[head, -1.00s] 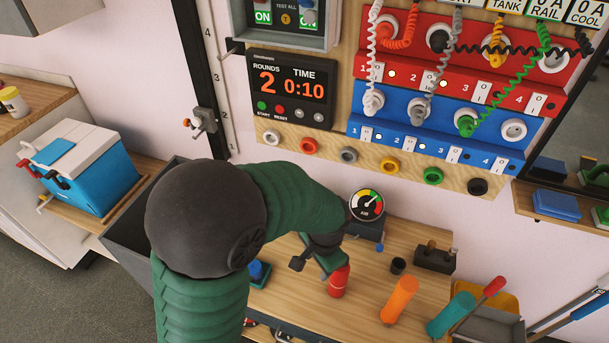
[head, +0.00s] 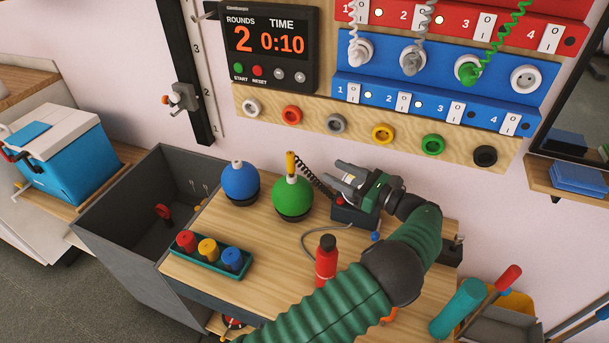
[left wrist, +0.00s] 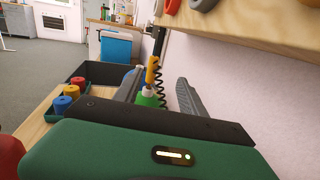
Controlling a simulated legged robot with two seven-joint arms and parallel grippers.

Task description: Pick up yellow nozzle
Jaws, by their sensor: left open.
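A yellow upright tip (head: 291,163) stands at the white neck of a green ball (head: 292,198); a black coiled cord runs from near it. A second yellow piece, a capped cylinder (head: 208,250), stands between a red and a blue one in a teal tray (head: 190,258). I cannot tell which is the yellow nozzle. My left gripper (head: 341,176) is open and empty, right of the green ball, fingers pointing left. In the left wrist view, the upright yellow tip (left wrist: 151,72) shows beyond and between the open fingers (left wrist: 160,88). My right gripper is not in view.
A blue ball (head: 240,182) stands left of the green one. A gauge box (head: 352,212) sits beneath my left gripper, and a red bottle (head: 326,261) stands nearer. A grey bin (head: 125,215) adjoins the table's left side. The wall panel (head: 400,140) rises behind.

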